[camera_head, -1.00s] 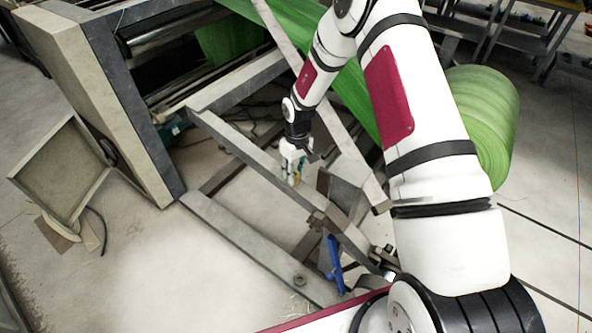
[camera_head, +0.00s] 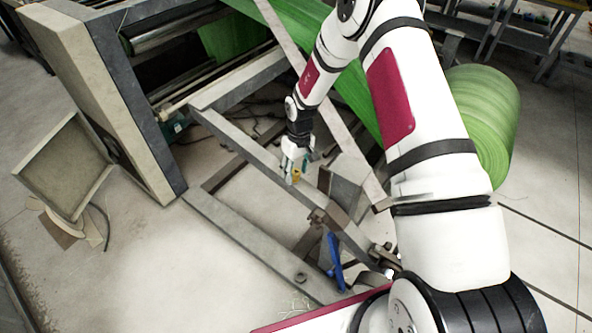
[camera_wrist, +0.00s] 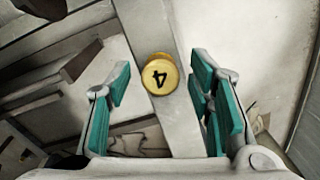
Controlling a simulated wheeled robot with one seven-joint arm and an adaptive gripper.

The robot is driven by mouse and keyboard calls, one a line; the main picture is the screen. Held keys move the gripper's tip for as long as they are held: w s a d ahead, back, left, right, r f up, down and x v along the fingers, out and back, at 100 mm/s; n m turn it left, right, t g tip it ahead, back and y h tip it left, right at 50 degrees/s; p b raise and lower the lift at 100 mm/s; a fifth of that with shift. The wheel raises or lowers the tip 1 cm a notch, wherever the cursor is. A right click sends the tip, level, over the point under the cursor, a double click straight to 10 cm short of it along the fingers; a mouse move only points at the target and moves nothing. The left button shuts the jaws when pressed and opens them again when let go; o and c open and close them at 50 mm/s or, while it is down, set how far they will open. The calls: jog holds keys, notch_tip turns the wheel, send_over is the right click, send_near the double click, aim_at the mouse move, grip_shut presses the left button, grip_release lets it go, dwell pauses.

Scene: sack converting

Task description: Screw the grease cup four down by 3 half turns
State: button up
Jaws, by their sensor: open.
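Grease cup four (camera_wrist: 160,75) is a round brass-yellow cap with a black 4 on its top. It sits on a grey metal beam (camera_wrist: 185,132) in the wrist view. The 4 appears turned roughly upside down there. My gripper (camera_wrist: 160,90) is open, with a teal-padded finger on each side of the cup and clear gaps between pads and cup. In the head view the cup shows as a small yellow spot (camera_head: 296,176) at the fingertips of my gripper (camera_head: 295,168). I cannot tell how far above the beam the fingertips are.
A diagonal grey bar (camera_head: 330,110) rises beside my arm. A blue handle (camera_head: 334,262) stands on the frame nearer me. A green roll (camera_head: 482,125) is at the right. Open floor (camera_head: 150,270) lies at the lower left.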

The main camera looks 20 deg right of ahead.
aim_at(298, 170)
jog(key=shift+r, duration=0.1)
notch_tip(298, 170, up, 12)
jog(key=shift+w+d, duration=0.2)
jog(key=shift+d, duration=0.2)
